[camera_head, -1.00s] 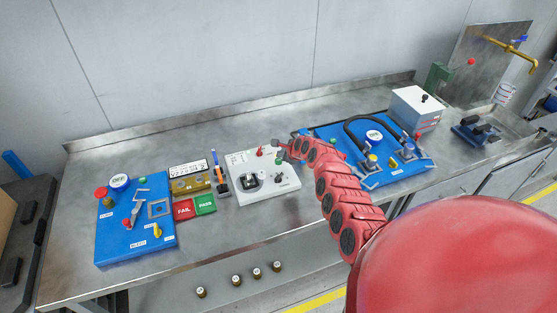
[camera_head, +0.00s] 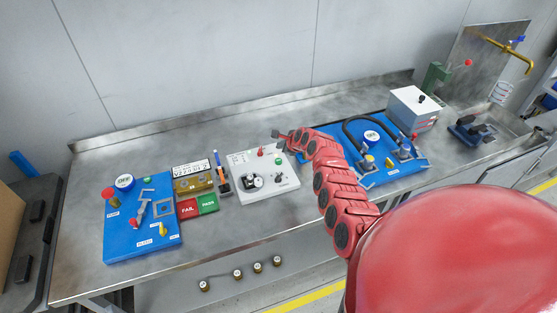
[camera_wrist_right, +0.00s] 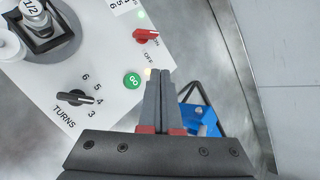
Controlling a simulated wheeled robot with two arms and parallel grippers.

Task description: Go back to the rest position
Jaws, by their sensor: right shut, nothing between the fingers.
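My right gripper (camera_head: 276,133) reaches over the grey-white test unit (camera_head: 262,192) in the head view, its red arm coming in from the lower right. In the right wrist view its two dark fingers (camera_wrist_right: 159,82) are together with nothing between them. They hang over the edge of the unit, near the green GO button (camera_wrist_right: 132,80) and below the red switch (camera_wrist_right: 146,36). The black TURNS knob (camera_wrist_right: 75,97) is to their left. A part marked 1/2 (camera_wrist_right: 33,8) sits in the unit's dark square fixture. My left gripper is not in view.
A blue board (camera_head: 125,240) with fittings lies at the left of the steel bench. Red FAIL (camera_head: 188,209) and green PASS (camera_head: 208,203) pads lie between board and unit. Another blue board (camera_head: 402,176) with a black hose is close right of my arm. The bench's back strip is mostly clear.

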